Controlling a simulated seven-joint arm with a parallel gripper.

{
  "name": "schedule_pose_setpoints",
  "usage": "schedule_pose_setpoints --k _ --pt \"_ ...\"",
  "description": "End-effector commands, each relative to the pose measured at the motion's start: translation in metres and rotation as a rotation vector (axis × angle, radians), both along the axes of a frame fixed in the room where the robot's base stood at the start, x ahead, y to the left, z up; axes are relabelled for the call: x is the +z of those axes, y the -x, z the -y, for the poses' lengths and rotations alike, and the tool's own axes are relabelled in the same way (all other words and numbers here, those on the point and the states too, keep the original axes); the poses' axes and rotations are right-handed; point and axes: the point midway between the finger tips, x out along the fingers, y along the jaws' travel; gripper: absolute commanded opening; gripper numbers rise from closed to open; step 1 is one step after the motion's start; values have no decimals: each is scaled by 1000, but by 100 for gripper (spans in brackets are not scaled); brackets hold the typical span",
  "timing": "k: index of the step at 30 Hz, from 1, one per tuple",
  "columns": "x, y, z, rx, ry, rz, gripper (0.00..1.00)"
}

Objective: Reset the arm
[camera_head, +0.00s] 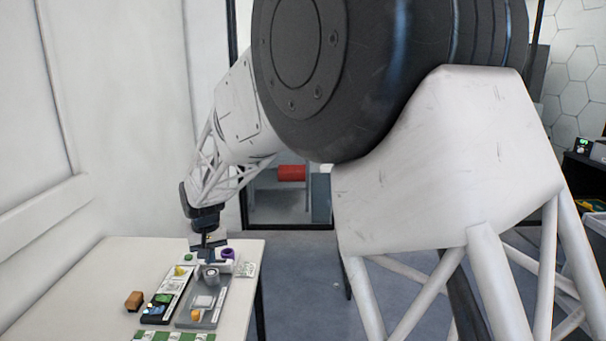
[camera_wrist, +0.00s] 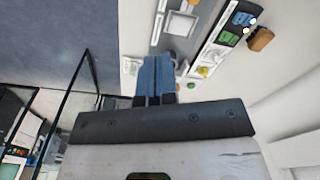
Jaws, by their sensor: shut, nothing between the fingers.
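My gripper (camera_head: 206,248) is shut and empty. In the head view it hangs at the far end of the table (camera_head: 95,265), over or close behind the grey tray (camera_head: 211,319); the exact height is hard to tell. In the wrist view the closed fingers of my gripper (camera_wrist: 156,75) point toward the tray and the white table top. My arm reaches from the upper right down to the left.
A dark tray (camera_head: 155,313) with small coloured items lies beside the grey tray. An orange-brown block (camera_head: 134,300) sits left of it. A purple ring (camera_head: 228,253) is near the far edge. A green-and-white strip (camera_head: 172,337) lies in front. The table's left side is clear.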

Motion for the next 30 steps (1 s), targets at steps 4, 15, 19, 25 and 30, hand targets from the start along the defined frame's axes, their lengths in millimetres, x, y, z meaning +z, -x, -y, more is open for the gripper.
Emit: schedule_pose_setpoints --k 4,15,19,25,30 --pt "27 12 49 -34 -7 14 0" --pt "76 57 157 -112 -19 45 0" --pt "89 77 192 -139 -22 57 0" --pt "104 113 243 -181 -26 74 0" --pt "113 146 282 -216 -28 90 0"
